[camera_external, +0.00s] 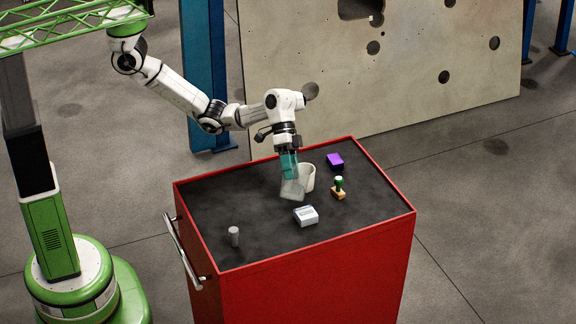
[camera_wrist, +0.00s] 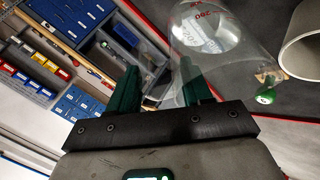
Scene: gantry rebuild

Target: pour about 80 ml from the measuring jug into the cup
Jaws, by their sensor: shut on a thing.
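The clear measuring jug (camera_external: 292,189) is in my gripper (camera_external: 289,167), just above or on the dark cart top; I cannot tell which. It looks somewhat tilted. In the wrist view the jug (camera_wrist: 232,62) has red markings, and a pale oval shows inside it; I cannot tell the liquid level. The teal fingers of my gripper (camera_wrist: 160,82) are at the jug's side, and their grip is partly hidden. The white cup (camera_external: 309,174) stands upright close to the jug, partly behind it. Its pale rim (camera_wrist: 299,42) shows at the right of the wrist view.
On the red cart (camera_external: 310,275) are a purple block (camera_external: 335,160), a green-knobbed stamp (camera_external: 339,190), a white-and-blue box (camera_external: 306,216) and a grey cylinder (camera_external: 234,236). The cart top's left part is mostly clear. A large pale panel (camera_external: 400,75) stands behind.

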